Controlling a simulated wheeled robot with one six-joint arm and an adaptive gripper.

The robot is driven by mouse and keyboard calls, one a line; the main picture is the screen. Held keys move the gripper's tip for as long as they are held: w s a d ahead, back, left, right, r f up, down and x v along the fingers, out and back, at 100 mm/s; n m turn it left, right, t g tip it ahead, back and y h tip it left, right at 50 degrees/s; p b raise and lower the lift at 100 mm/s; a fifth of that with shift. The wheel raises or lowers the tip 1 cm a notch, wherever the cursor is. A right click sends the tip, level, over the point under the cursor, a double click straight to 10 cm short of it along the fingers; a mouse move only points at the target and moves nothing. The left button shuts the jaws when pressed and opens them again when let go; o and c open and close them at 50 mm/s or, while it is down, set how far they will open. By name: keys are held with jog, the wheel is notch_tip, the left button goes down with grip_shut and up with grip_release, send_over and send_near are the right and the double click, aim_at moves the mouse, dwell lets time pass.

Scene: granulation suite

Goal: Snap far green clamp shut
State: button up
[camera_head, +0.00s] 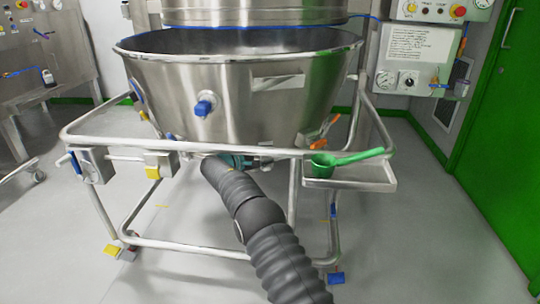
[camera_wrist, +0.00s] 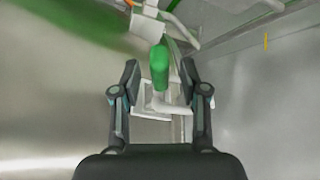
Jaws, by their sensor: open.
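In the wrist view, a green clamp handle (camera_wrist: 160,66) stands upright on a pale metal fitting (camera_wrist: 158,105). My gripper (camera_wrist: 160,78) is open, with one dark finger to the left of the green handle and one to the right. The handle shows between the fingertips, and I cannot tell whether either finger touches it. In the head view, my dark arm reaches under the large steel bowl (camera_head: 230,100), and only a small teal part of my gripper (camera_head: 238,160) shows below its rim frame. The green clamp is hidden there.
A tubular steel frame (camera_head: 110,142) surrounds the bowl. A green scoop (camera_head: 345,158) lies on a side tray (camera_head: 370,185) at right. An orange handle (camera_head: 325,130) is near it, and a blue-capped port (camera_head: 203,106) is on the bowl. Floor is clear at right.

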jog(key=v, duration=1)
jog(key=shift+s+a, duration=0.2)
jog(key=shift+s, duration=0.05)
